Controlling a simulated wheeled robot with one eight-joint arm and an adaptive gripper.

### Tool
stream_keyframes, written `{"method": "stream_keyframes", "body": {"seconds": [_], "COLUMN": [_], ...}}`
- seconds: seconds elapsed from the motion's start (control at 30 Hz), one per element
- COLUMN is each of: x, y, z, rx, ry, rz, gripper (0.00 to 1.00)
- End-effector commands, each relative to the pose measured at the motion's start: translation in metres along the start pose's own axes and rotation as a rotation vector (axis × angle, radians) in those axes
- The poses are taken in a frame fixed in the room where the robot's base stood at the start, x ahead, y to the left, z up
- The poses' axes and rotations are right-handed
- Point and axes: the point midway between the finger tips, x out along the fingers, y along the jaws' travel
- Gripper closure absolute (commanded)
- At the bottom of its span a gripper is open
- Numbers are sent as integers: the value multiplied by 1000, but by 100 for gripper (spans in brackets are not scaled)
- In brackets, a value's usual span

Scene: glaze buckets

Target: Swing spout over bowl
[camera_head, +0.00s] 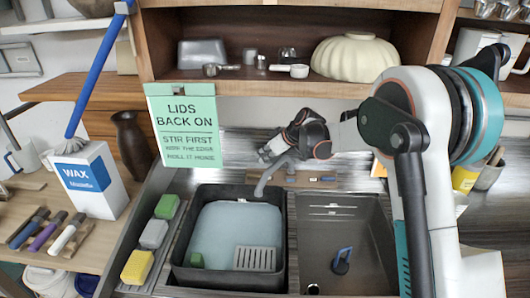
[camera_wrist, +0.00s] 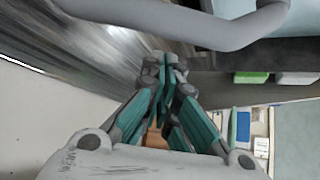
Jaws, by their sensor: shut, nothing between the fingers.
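The grey spout (camera_head: 267,180) curves down just below my gripper in the head view. Its tip is at the back right of the left basin (camera_head: 180,240), which holds pale blue liquid. The spout's base is hidden behind my arm. The right basin (camera_head: 345,212) looks empty of liquid. My gripper (camera_head: 265,154) is shut and empty, above and behind the basins. In the wrist view, a grey curved tube (camera_wrist: 180,28), likely the spout, crosses the top, beyond my closed fingertips (camera_wrist: 170,62). I cannot tell whether they touch it.
A green sign (camera_head: 183,125) hangs from the shelf left of my gripper. A pale fluted bowl (camera_head: 354,58) stands on that shelf. Sponges (camera_head: 153,235) line the left edge. A wax box (camera_head: 93,180) stands further left. A blue-handled tool (camera_head: 341,260) lies in the right basin.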

Motion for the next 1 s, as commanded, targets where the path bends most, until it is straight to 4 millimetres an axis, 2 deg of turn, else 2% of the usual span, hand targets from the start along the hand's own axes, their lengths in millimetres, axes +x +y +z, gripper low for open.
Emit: {"method": "stream_keyframes", "body": {"seconds": [0.03,0.2,0.77,1.0], "x": [-4,-11,-15,-23], "y": [0,0,0,0], "z": [7,18,22,31], "rx": [3,1,-8,-75], "ry": [0,0,0,0], "rz": [1,-1,-9,-72], "gripper": [100,100,100,100]}}
